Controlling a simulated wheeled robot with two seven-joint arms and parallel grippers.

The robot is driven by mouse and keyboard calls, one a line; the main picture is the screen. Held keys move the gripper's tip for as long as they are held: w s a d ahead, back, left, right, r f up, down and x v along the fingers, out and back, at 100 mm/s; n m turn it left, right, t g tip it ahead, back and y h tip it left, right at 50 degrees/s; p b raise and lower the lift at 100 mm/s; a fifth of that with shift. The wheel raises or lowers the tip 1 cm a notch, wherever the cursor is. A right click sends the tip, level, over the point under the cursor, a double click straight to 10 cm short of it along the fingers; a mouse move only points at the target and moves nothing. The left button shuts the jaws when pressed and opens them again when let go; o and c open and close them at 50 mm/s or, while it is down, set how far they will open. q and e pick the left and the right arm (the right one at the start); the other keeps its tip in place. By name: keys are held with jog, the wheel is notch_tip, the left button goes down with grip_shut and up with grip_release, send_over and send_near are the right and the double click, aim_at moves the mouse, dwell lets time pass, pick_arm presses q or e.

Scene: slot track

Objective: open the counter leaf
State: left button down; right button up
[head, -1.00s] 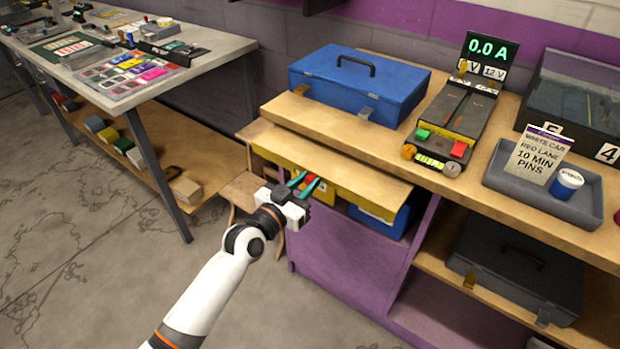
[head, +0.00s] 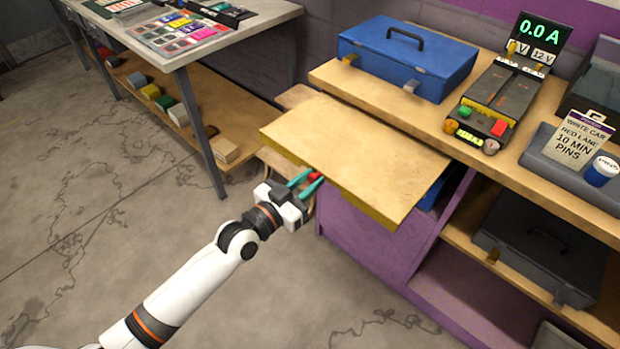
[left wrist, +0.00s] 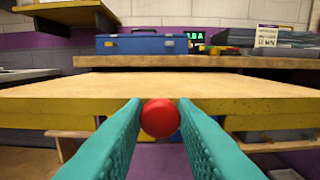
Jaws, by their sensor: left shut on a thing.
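The counter leaf (head: 355,155) is a wooden board with a yellow front edge, standing out from the counter below the blue case. It also shows in the left wrist view (left wrist: 250,90), roughly level, its yellow edge facing the camera. A round red knob (left wrist: 160,118) sits at that front edge. My left gripper (head: 304,183) has teal fingers and is shut on the red knob, with one finger on each side of it. In the head view the knob is mostly hidden by the fingers and the leaf. My right gripper is in neither view.
The counter (head: 330,76) carries a blue case (head: 408,62), a meter unit (head: 490,110) reading 0.0 A, and a grey tray (head: 545,160). A grey case (head: 540,250) lies on the shelf below. Another table (head: 225,40) stands at left. The floor in front is open.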

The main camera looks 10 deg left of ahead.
pick_arm(q)
jog(key=c, duration=1.3)
grip_release()
jog(key=shift+o, duration=0.2)
jog(key=b+v, duration=0.1)
jog(key=v, duration=1.1)
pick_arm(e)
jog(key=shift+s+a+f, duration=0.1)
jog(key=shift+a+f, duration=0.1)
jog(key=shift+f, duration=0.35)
